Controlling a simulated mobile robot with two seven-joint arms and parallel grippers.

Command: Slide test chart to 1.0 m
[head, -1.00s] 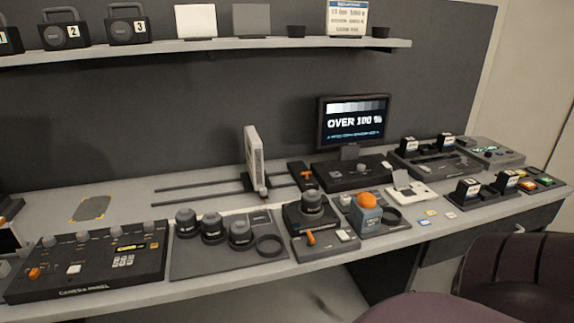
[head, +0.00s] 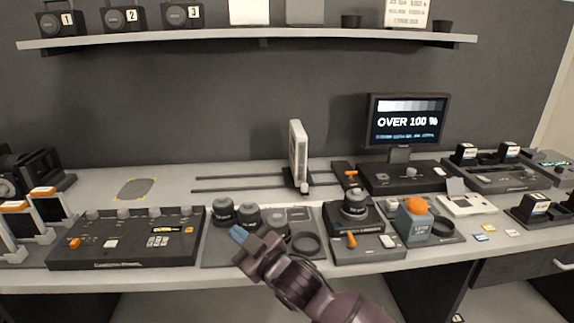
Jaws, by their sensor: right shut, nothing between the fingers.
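The test chart (head: 299,153) is a white upright panel, seen nearly edge-on, on a dark carriage. The carriage sits near the right end of two dark parallel rails (head: 235,184) on the desk. A small light knob (head: 304,187) shows at the front foot of the chart. My right gripper (head: 240,238) is shut and empty, in front of the lens mat, with its fingertips toward the upper left. Distance marks along the rails cannot be read. My left gripper is out of view.
A monitor (head: 407,122) behind reads "OVER 100 %". A camera panel (head: 125,238) lies left of the gripper. The desk around the rails' left part is clear.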

